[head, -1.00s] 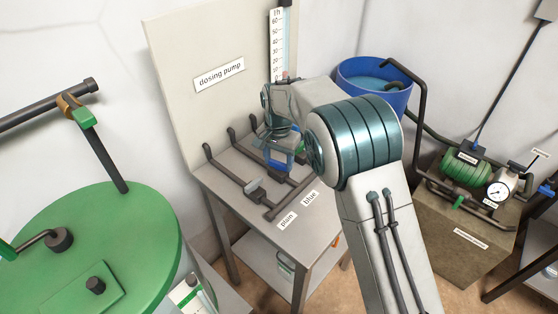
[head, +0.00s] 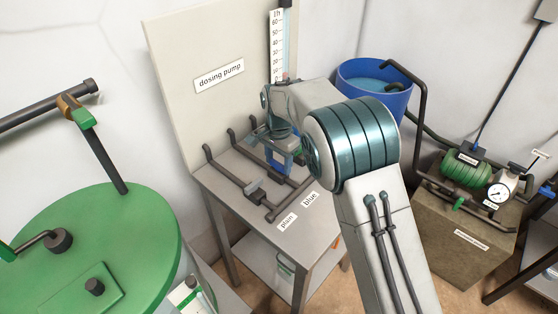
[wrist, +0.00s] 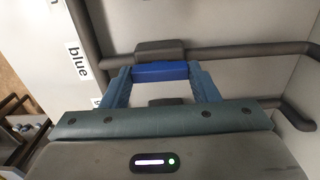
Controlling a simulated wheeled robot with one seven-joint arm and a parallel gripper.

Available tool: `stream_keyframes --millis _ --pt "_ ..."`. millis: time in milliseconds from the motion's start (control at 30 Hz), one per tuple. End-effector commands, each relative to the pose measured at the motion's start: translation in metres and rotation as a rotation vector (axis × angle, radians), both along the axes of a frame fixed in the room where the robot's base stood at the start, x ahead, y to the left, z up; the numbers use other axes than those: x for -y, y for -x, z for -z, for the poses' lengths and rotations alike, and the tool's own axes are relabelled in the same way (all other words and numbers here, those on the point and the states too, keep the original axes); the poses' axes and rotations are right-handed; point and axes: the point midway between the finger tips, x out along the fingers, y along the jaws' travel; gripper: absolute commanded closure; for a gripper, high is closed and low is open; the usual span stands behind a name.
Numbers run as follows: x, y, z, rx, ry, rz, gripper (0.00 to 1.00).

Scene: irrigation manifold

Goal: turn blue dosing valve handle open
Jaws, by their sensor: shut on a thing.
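The blue dosing valve handle (wrist: 160,71) is a short bright blue bar in the wrist view. It sits on a dark pipe (wrist: 230,52), at a right angle to the "blue" label's side of the bench. My gripper (wrist: 160,78) has one blue-grey finger at each end of the bar and is shut on it. In the head view my gripper (head: 279,160) is down at the pipes on the bench, and my wrist partly hides the handle there. The "blue" label (head: 310,199) lies at the pipe's near end.
A grey valve handle (head: 254,187) is on the neighbouring pipe by the "plain" label (head: 287,221). The bench (head: 222,190) has a tall back panel (head: 180,100). A blue tub (head: 392,98) stands behind on the right; a green tank (head: 130,225) is at left.

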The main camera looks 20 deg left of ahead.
Motion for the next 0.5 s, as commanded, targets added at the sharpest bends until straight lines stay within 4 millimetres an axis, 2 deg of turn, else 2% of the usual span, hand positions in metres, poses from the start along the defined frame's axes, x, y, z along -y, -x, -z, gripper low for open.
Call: stream_keyframes --millis 33,67,100,133,500 --pt "-0.0013 0.0004 -0.0012 0.000 -0.003 0.001 0.68" --pt "-0.0013 0.0004 -0.0012 0.000 -0.003 0.001 0.40" --pt "-0.0012 0.0004 -0.0011 0.000 -0.003 0.001 0.29" --pt "-0.0010 0.0003 -0.0011 0.000 -0.003 0.001 0.24" --pt "-0.0001 -0.0007 -0.0059 0.001 -0.003 0.002 0.24"
